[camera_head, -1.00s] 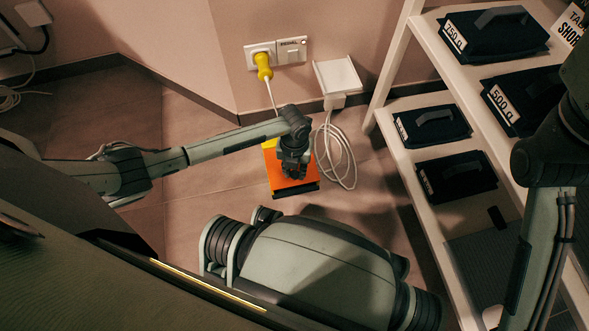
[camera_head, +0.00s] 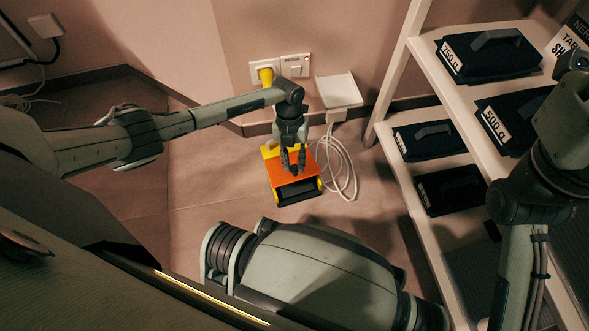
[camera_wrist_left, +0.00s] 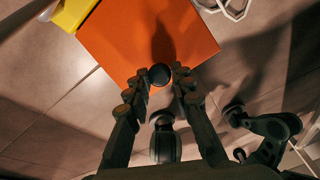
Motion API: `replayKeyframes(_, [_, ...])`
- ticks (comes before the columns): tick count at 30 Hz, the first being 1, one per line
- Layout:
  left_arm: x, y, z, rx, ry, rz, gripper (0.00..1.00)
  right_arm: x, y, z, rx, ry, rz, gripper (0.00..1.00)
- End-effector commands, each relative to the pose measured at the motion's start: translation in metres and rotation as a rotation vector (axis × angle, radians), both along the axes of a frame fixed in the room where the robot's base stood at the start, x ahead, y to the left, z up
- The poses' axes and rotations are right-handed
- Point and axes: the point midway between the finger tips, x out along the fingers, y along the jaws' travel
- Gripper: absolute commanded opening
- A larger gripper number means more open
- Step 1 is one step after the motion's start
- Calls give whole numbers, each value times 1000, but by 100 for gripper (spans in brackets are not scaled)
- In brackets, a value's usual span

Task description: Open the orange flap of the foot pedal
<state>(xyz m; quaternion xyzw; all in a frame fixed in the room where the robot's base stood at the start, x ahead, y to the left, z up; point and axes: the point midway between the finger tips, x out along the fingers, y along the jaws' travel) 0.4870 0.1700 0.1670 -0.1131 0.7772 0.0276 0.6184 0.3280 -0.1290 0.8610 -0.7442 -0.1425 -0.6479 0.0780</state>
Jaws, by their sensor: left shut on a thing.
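The foot pedal has a yellow body (camera_head: 268,151) and stands on the floor near the wall. Its orange flap (camera_head: 277,174) is tilted up at the front, and a dark opening (camera_head: 300,192) shows under its front edge. The flap also fills the upper part of the left wrist view (camera_wrist_left: 125,40). My left gripper (camera_head: 293,168) reaches down over the flap. In the left wrist view its fingertips (camera_wrist_left: 162,78) are closed around a round black knob (camera_wrist_left: 159,75) at the flap's edge. My right arm shows at the right, but its gripper is out of view.
A white shelf rack (camera_head: 398,78) with several labelled black cases (camera_head: 490,55) stands at the right.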

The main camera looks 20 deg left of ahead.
Motion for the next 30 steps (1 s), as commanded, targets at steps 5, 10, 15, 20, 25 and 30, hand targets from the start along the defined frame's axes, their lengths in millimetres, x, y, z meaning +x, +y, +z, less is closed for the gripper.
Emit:
replayKeyframes(5, [9,5,7,4,-11,0,0,0,0,1,0,1,0,45])
replayKeyframes(10, [12,7,9,4,-12,0,0,0,0,1,1,3,-1,45])
replayKeyframes(15, [13,7,10,4,-11,0,0,0,-1,1,1,3,-1,45])
replayKeyframes(20, [13,7,10,3,-12,-1,0,0,-1,1,1,2,0,45])
replayKeyframes(25, [13,6,10,2,-12,-1,0,0,-1,1,1,2,0,45])
replayKeyframes(30, [13,6,10,2,-12,-1,0,0,-1,1,1,2,0,45])
